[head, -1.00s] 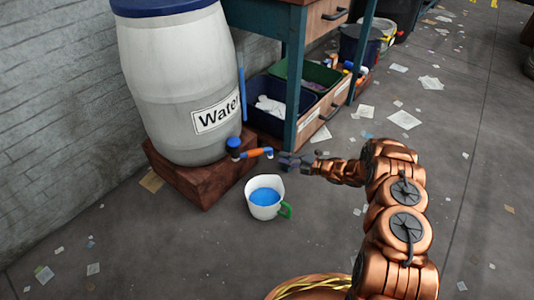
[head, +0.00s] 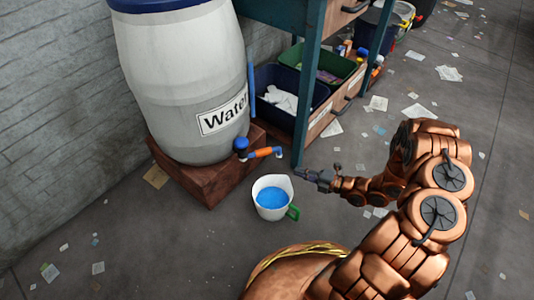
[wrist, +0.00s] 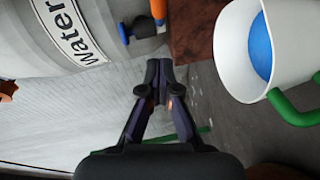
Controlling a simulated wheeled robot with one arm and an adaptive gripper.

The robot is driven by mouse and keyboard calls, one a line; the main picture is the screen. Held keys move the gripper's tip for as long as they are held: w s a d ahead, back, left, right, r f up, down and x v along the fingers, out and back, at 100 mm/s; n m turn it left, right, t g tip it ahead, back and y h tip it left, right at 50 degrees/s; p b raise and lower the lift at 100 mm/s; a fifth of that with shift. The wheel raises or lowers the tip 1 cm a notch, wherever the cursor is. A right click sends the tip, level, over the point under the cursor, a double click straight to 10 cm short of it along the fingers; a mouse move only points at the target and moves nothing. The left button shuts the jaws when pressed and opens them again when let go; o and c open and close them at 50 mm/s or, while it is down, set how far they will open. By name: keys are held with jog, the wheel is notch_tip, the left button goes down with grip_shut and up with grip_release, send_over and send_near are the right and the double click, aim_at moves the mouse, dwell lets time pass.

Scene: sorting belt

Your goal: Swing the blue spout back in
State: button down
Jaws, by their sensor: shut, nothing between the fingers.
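The spout (head: 264,152) sticks out to the right from low on the white water barrel (head: 180,90). It has an orange middle, a blue tip and a blue knob (head: 241,145) at the barrel end. It also shows at the top of the wrist view (wrist: 158,9). My gripper (head: 298,173) is shut and empty, to the right of and below the spout tip, apart from it. In the wrist view its fingertips (wrist: 158,72) are together. A white cup (head: 271,210) with a green handle and blue contents stands on the floor below the spout.
The barrel stands on a reddish-brown block (head: 190,188). A table with teal legs (head: 304,100) is close behind the gripper, with a dark blue bin (head: 262,76) and a green bin (head: 345,70) under it. Paper scraps litter the otherwise open floor at right.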

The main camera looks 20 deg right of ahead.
aim_at(264, 155)
jog(key=shift+w+d+b+x, duration=0.3)
jog(key=shift+b+x, duration=0.45)
jog(key=shift+x, duration=1.45)
jog(key=shift+w+d+b+x, duration=0.3)
jog(key=shift+b+x, duration=0.45)
jog(key=shift+x, duration=1.5)
jog(key=shift+w+d+b+x, duration=0.3)
jog(key=shift+b+x, duration=0.45)
jog(key=shift+x, duration=1.45)
jog(key=shift+f, duration=0.15)
jog(key=shift+d, duration=0.1)
